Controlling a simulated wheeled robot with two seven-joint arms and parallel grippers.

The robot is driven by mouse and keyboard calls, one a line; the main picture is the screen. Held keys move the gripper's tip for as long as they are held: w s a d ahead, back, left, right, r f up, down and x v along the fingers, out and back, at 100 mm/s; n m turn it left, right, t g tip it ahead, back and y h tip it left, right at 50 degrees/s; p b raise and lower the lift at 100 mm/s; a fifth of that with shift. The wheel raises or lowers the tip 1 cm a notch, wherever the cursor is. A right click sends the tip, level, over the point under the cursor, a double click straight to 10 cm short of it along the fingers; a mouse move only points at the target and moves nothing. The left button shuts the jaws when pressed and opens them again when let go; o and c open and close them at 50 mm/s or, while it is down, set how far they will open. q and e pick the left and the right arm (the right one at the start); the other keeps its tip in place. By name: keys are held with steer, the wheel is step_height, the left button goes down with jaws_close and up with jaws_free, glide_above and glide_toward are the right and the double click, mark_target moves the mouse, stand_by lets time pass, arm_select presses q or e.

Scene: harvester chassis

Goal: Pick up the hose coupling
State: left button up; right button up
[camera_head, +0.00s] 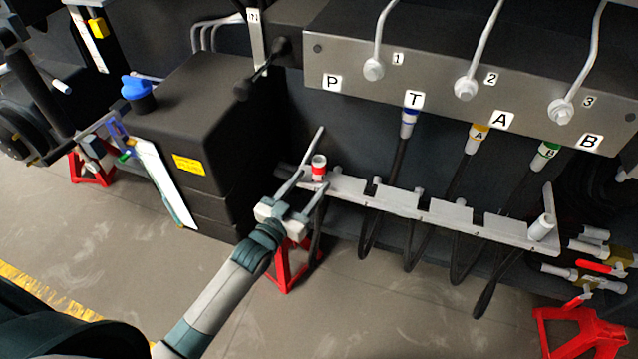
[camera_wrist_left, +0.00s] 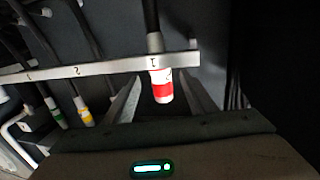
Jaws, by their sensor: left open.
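The hose coupling (camera_head: 319,168), light with a red band, stands upright at the left end of the metal hose rail (camera_head: 420,206). In the left wrist view the coupling (camera_wrist_left: 161,86) sticks out from the rail (camera_wrist_left: 105,67), with a dark hose on its other side. My left gripper (camera_head: 313,174) is open, with one finger on each side of the coupling. In the wrist view the fingers (camera_wrist_left: 158,98) flank it, with gaps showing on both sides. Whether either finger touches it cannot be told. My right gripper is not in view.
Blue (camera_head: 409,118), yellow (camera_head: 477,138) and green (camera_head: 545,152) couplings hang under the valve block (camera_head: 450,75), at T, A and B. Dark hoses loop below the rail. A black tank (camera_head: 190,125) stands left, and a red stand (camera_head: 288,265) is below my gripper.

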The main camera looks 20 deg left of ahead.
mark_target(315, 177)
arm_select(q)
steer(key=shift+w+r, duration=0.1)
steer(key=shift+w, duration=0.25)
steer(key=x, duration=0.3)
steer(key=shift+p, duration=0.35)
steer(key=shift+w+d, duration=0.2)
steer(key=shift+w, duration=0.5)
steer(key=shift+c, duration=0.2)
jaws_close()
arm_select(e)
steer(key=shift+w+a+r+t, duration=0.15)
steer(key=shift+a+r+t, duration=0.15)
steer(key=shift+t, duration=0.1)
